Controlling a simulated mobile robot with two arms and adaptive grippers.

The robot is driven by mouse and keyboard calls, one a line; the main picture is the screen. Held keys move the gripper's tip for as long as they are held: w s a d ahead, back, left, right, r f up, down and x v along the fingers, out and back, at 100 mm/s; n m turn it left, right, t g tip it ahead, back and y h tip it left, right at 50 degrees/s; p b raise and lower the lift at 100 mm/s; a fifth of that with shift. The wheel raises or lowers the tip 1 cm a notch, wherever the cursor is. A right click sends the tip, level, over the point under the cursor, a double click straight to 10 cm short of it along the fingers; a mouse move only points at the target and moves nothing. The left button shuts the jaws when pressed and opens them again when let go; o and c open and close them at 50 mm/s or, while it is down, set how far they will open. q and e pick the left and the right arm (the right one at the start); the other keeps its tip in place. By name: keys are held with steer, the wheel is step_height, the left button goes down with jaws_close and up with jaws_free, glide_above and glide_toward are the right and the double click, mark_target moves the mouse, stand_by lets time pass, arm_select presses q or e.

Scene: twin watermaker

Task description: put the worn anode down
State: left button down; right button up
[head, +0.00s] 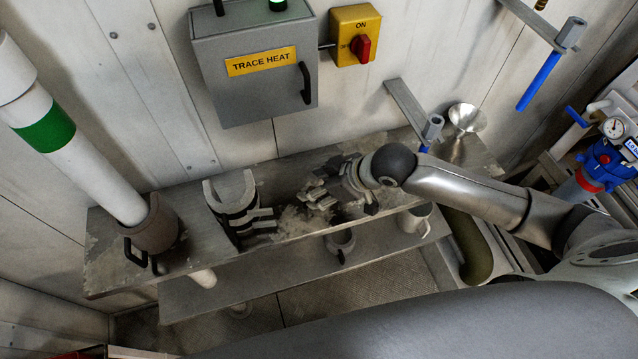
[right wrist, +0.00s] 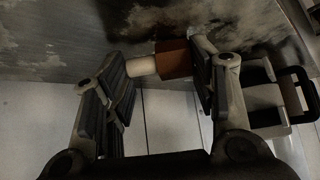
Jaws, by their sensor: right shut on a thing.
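My right gripper (head: 322,196) reaches in from the right, low over the middle of the stained metal upper shelf (head: 190,215). In the right wrist view its two fingers (right wrist: 163,75) are apart with a short piece between them. I take this piece for the worn anode (right wrist: 174,58): a rust-brown block with a pale cylindrical part on its left. The gripper is shut on it. In the head view the fingers hide the piece, and I cannot tell whether it touches the shelf. My left gripper is not in view.
Further left, a brown cup (head: 157,228) surrounds the white pipe's foot (head: 100,175). A metal funnel (head: 467,117) is at the right. Cups (head: 340,243) stand on the lower shelf (head: 235,290). A grey box (head: 255,70) hangs above.

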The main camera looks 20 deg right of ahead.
steer(key=o, duration=0.7)
steer(key=shift+f, duration=0.15)
steer(key=o, duration=0.4)
